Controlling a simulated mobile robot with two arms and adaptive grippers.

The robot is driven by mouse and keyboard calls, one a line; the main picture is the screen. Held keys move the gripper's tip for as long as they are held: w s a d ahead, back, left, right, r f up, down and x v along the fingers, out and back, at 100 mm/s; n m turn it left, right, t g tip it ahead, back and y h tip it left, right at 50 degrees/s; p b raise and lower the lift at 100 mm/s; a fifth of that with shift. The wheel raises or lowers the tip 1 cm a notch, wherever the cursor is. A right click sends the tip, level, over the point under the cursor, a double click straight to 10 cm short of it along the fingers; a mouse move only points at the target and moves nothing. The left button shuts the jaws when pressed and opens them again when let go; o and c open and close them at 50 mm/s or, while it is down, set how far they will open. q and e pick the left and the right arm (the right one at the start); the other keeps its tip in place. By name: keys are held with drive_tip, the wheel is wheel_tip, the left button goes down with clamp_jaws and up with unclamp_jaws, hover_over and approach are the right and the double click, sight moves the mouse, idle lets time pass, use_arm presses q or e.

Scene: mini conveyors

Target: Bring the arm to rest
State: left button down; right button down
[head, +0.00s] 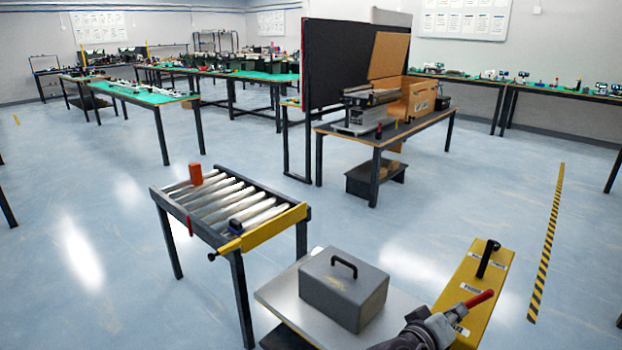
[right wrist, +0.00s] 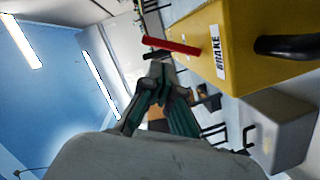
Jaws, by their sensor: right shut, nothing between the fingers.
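My right gripper (head: 428,328) is at the bottom right of the head view, beside the yellow brake box. In the right wrist view its fingers (right wrist: 162,78) are together, with nothing between them. A red lever (head: 480,298) sticks out close to the gripper at the yellow box (head: 468,282). In the wrist view the red lever (right wrist: 171,44) lies just beyond the fingertips, by the label reading BRAKE on the yellow box (right wrist: 240,22). Whether fingers and lever touch is not clear. My left gripper is in neither view.
A grey box with a black handle (head: 343,287) stands on a grey-topped table (head: 275,294) left of the gripper. A roller conveyor (head: 262,228) with an orange-red cylinder (head: 195,174) and a small dark object (head: 235,226) stands beyond. Open floor lies behind.

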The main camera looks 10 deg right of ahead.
drive_tip(key=s+f+y, duration=0.1)
drive_tip(key=f, duration=0.1)
drive_tip(key=s+f+y, duration=0.1)
drive_tip(key=f, duration=0.1)
drive_tip(key=s+f, duration=0.2)
drive_tip(key=shift+s+a+f+y, duration=0.1)
drive_tip(key=shift+a+f+y, duration=0.2)
drive_tip(key=shift+y, duration=0.1)
drive_tip(key=s+a+f+n+g+y, duration=0.1)
drive_tip(key=s+a+f+g+y, duration=0.1)
drive_tip(key=s+a+f+y, duration=0.6)
drive_tip(key=s+a+f+n+g+y, duration=0.25)
drive_tip(key=s+a, duration=0.35)
drive_tip(key=s, duration=0.6)
wheel_tip(320, 180, down, 22)
drive_tip(key=g+p, duration=0.1)
drive_tip(key=p, duration=0.2)
drive_tip(key=s+d+f+g+p, duration=0.1)
drive_tip(key=s+d+f+p, duration=0.2)
drive_tip(key=s+f, duration=1)
drive_tip(key=s, duration=0.4)
drive_tip(key=shift+s+d+f+y, duration=0.15)
drive_tip(key=shift+f+y, duration=0.2)
drive_tip(key=shift+f, duration=0.05)
